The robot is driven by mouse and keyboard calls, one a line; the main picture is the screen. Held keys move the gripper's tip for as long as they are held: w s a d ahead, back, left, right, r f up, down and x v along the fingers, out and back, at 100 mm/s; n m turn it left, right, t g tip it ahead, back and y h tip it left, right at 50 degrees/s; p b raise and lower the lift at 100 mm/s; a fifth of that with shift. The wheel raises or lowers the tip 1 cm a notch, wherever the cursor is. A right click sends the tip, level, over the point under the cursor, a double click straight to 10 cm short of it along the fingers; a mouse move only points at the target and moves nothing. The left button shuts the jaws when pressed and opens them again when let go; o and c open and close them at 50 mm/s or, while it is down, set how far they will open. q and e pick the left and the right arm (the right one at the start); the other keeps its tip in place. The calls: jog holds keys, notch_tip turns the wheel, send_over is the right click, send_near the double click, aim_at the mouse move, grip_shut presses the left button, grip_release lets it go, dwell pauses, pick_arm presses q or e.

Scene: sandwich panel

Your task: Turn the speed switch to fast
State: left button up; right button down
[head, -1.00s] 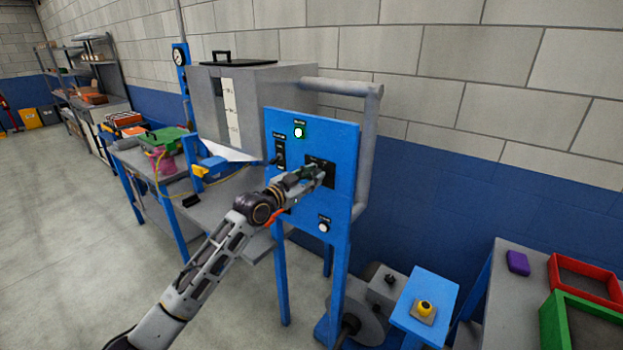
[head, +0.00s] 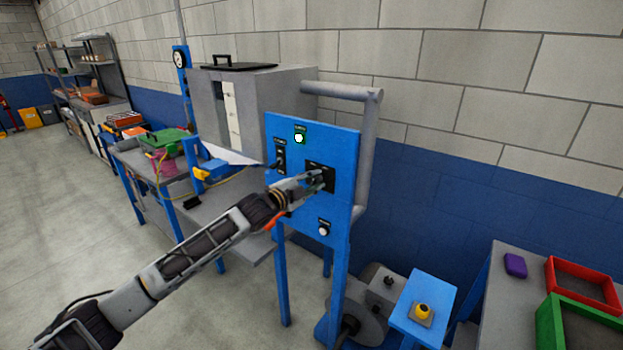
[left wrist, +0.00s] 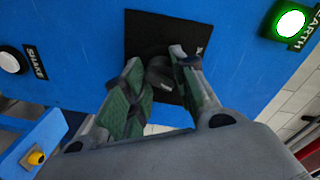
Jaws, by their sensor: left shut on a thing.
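The blue control panel (head: 344,146) stands upright on blue legs in the middle of the head view. A black plate on its right half, which also shows in the left wrist view (left wrist: 143,30), carries a dark round knob (left wrist: 160,72). My left gripper (head: 325,178) is at this plate. In the left wrist view its two green-padded fingers (left wrist: 160,80) are on either side of the knob, closed on it. The plate's lettering is mostly hidden or too small to read. My right gripper is in neither view.
A lit green lamp (head: 299,138) is at the panel's top, a black switch plate (head: 280,155) at its left, and a white button (head: 324,228) labelled SHAKE below. A grey pipe (head: 370,150) runs behind the panel. A yellow button (head: 423,310) stands on a blue stand.

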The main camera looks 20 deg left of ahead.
pick_arm(q)
jog(key=shift+r+m+p, duration=0.15)
jog(key=shift+m+p, duration=0.35)
jog(key=shift+m, duration=0.6)
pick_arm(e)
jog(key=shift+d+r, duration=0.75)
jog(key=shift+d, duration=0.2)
pick_arm(q)
jog(key=o, duration=1)
jog(key=shift+c, duration=0.2)
jog(key=shift+o, duration=0.4)
jog(key=v, duration=1.2)
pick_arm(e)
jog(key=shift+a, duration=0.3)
pick_arm(q)
jog(key=shift+d, duration=0.15)
jog(key=shift+n, duration=0.4)
